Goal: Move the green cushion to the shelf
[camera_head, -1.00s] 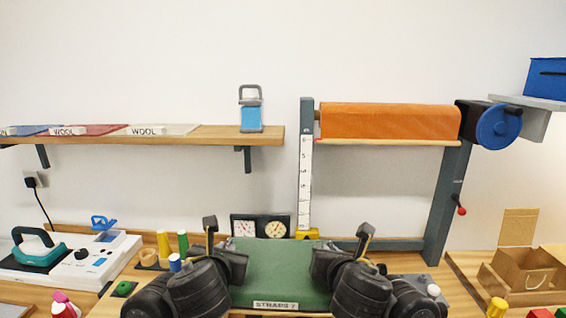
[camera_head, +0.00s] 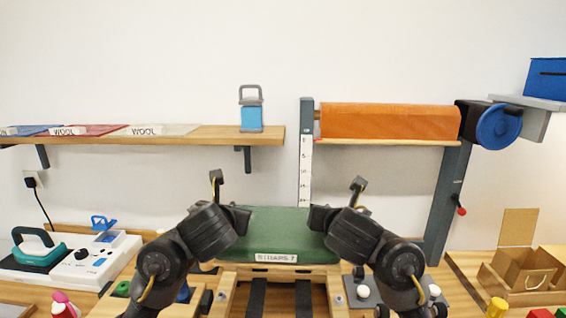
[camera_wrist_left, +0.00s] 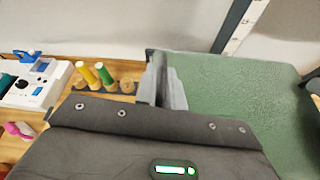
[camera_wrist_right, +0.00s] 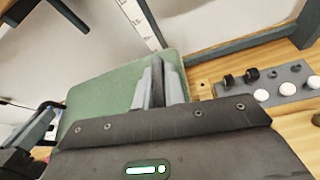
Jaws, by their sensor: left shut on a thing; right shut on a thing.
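The green cushion (camera_head: 280,232) is held up between my two grippers in the head view, with a white label on its front face. My left gripper (camera_head: 240,218) is shut on its left edge, and my right gripper (camera_head: 318,216) is shut on its right edge. The cushion also shows beside the left fingers in the left wrist view (camera_wrist_left: 235,100) and beside the right fingers in the right wrist view (camera_wrist_right: 110,95). The wooden wall shelf (camera_head: 215,136) is at the upper left; folded cloths (camera_head: 95,130) lie on its left part and a blue-and-grey lantern-like object (camera_head: 251,110) stands near its right end.
An orange roll (camera_head: 390,121) on a grey frame is right of the shelf, with a measuring post (camera_head: 305,165) between. A cardboard box (camera_head: 525,268) is at right. Bare shelf shows between the cloths and the lantern-like object.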

